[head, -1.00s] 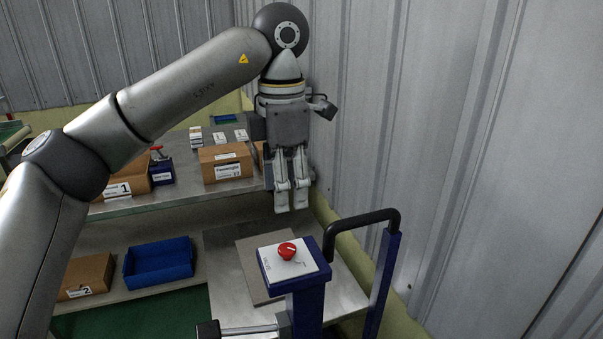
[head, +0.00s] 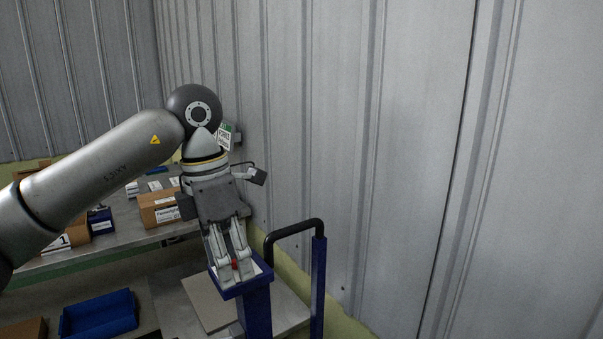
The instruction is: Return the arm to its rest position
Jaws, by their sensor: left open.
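My left arm comes in from the left, and its grey left gripper (head: 235,277) points downward. Its two light fingers are apart, with nothing seen held between them. In the picture the fingers overlap the white-topped blue post (head: 257,307), and a bit of its red button (head: 235,265) shows between them. I cannot tell whether the fingertips touch the post or hang in front of it. My right gripper is not in view.
A blue bin (head: 99,315) sits on the lower shelf at left. A cardboard box (head: 158,208) stands on the metal table behind my arm. A black-topped blue handle frame (head: 318,275) stands right of the post. A corrugated wall (head: 400,150) fills the right side.

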